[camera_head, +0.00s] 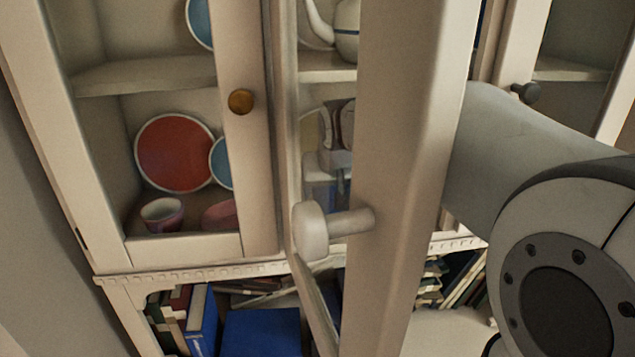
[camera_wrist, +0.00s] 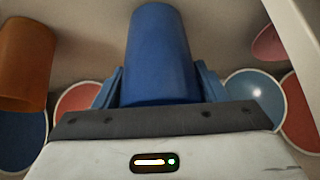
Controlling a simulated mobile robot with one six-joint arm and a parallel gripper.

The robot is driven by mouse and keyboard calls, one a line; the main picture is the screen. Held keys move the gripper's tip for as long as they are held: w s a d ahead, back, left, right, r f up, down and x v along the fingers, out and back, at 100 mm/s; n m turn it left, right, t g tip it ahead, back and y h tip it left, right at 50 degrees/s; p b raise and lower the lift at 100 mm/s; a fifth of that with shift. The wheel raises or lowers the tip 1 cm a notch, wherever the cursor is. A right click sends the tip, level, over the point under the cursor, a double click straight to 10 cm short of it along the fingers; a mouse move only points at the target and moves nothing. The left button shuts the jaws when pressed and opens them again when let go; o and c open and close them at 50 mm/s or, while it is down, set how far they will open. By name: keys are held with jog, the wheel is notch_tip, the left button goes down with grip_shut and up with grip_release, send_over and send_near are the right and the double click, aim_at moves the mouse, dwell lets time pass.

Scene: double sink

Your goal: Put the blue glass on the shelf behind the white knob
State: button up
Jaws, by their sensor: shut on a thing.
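The blue glass (camera_wrist: 160,55) stands out large in the middle of the wrist view, between the two blue fingers of my gripper (camera_wrist: 160,88), which is shut on it. In the head view the white knob (camera_head: 311,230) is on a cabinet door (camera_head: 405,150) that stands open toward me. Behind this door, my gripper (camera_head: 335,160) shows partly inside the middle section of the cabinet. The blue glass (camera_head: 322,195) shows there dimly through the door's pane, low near the shelf. I cannot tell whether it touches the shelf.
An orange cup (camera_wrist: 24,62) is left of the glass in the wrist view, with plates around. A white teapot (camera_head: 345,30) is on the shelf above. A closed door with a brass knob (camera_head: 241,101) is at left. My arm passes right of the open door's edge.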

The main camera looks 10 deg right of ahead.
jog(key=shift+a+f, duration=0.1)
jog(key=shift+f, duration=0.5)
jog(key=shift+f, duration=0.2)
jog(key=o, duration=1.1)
jog(key=shift+s, duration=0.1)
jog(key=shift+r, duration=0.1)
jog(key=shift+r+p, duration=0.25)
jog(key=shift+p, duration=0.1)
jog(key=b+v, duration=0.3)
jog(key=v, duration=0.8)
jog(key=shift+s+r, duration=0.25)
jog(key=shift+r, duration=0.05)
